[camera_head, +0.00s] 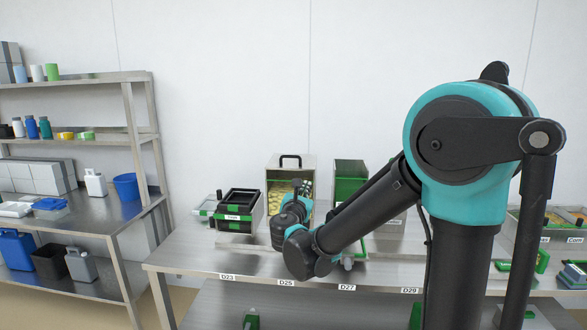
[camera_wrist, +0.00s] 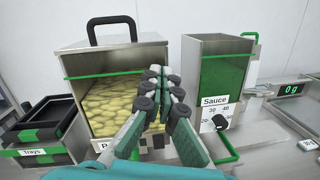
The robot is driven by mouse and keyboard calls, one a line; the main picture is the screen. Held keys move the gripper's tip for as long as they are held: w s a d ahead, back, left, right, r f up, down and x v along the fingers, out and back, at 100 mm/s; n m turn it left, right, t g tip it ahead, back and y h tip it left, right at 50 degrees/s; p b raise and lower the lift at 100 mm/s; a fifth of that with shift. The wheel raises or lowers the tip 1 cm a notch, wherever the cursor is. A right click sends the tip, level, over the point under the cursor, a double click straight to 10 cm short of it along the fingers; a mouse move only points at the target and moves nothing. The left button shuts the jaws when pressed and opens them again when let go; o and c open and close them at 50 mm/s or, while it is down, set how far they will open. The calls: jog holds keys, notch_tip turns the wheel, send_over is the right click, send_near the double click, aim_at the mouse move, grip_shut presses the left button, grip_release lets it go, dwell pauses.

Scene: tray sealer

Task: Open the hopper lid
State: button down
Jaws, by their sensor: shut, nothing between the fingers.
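The hopper is a metal bin (camera_wrist: 75,63) with a clear front that shows yellow potato-like pieces (camera_wrist: 115,100) inside. Its lid (camera_wrist: 107,44) lies flat on top, with a black arched handle (camera_wrist: 97,20) standing up from it. In the head view the hopper (camera_head: 312,170) stands at the back of the table, and the lid's handle (camera_head: 290,156) shows above it. My gripper (camera_wrist: 160,76) is shut and empty, in front of the hopper's right side and below the lid handle. Its fingers hide part of the hopper's front and label. Whether they touch the hopper I cannot tell.
A green-fronted sauce dispenser (camera_wrist: 222,85) with a dial stands just right of the hopper, with a narrow gap between. Black trays (camera_wrist: 40,128) stand at its left. A scale display (camera_wrist: 292,89) is farther right. Above the lid is open space up to the wall.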

jog(key=a+r+n+t+y, duration=0.2)
jog(key=a+r+n, duration=0.15)
jog(key=a, duration=0.35)
send_near(289, 165)
jog(key=shift+n, duration=0.45)
jog(key=w+r, duration=0.2)
jog(key=w, duration=0.1)
jog(key=w+d+r, duration=0.1)
jog(key=w, duration=0.1)
jog(key=shift+w+r, duration=0.1)
jog(key=shift+r, duration=0.3)
jog(key=shift+r, duration=0.1)
